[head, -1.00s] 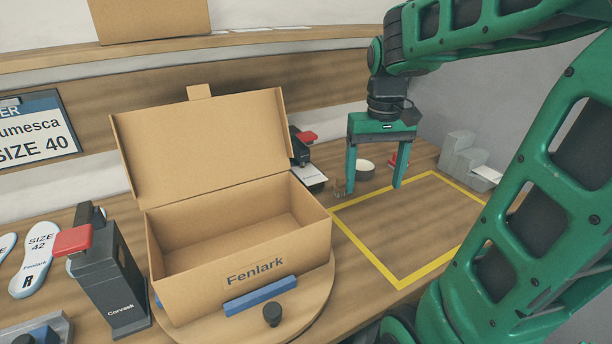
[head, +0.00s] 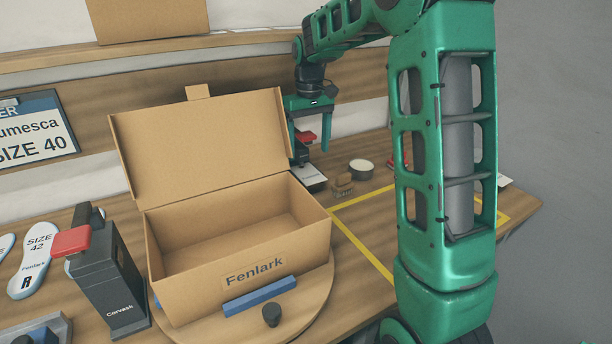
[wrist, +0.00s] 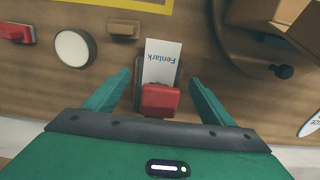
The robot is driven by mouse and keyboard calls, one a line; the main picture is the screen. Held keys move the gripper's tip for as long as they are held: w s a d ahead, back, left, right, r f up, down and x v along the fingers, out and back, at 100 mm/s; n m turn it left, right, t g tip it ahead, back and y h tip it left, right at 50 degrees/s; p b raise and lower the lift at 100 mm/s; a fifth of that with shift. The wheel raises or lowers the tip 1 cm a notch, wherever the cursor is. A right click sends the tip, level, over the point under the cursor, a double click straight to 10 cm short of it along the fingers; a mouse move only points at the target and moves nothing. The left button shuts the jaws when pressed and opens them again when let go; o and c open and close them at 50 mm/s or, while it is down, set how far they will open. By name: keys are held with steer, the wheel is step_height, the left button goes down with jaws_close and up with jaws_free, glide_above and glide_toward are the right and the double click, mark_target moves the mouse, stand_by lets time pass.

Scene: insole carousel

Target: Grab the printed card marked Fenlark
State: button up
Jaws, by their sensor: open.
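The white printed card marked Fenlark (wrist: 162,60) sticks out of a dark dispenser with a red top (wrist: 160,98) in the wrist view. In the head view the card (head: 312,174) lies behind the box's right side, and its print is too small to read. My gripper (head: 312,148) is open and empty above the dispenser (head: 300,150). In the wrist view the fingers of my gripper (wrist: 162,78) are on either side of the dispenser and card, apart from both.
An open cardboard box (head: 240,225) marked Fenlark stands on a round turntable (head: 310,310). A brush (head: 343,185) and a round tin (head: 361,168) lie right of the card. Another dispenser (head: 108,285) marked Corvask stands left of the box. A yellow outline (head: 355,243) marks the bench.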

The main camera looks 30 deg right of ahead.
mark_target(308, 173)
steer(key=shift+w+f, duration=0.1)
steer(key=shift+f, duration=3)
steer(key=c, duration=1.2)
steer(key=shift+r, duration=0.15)
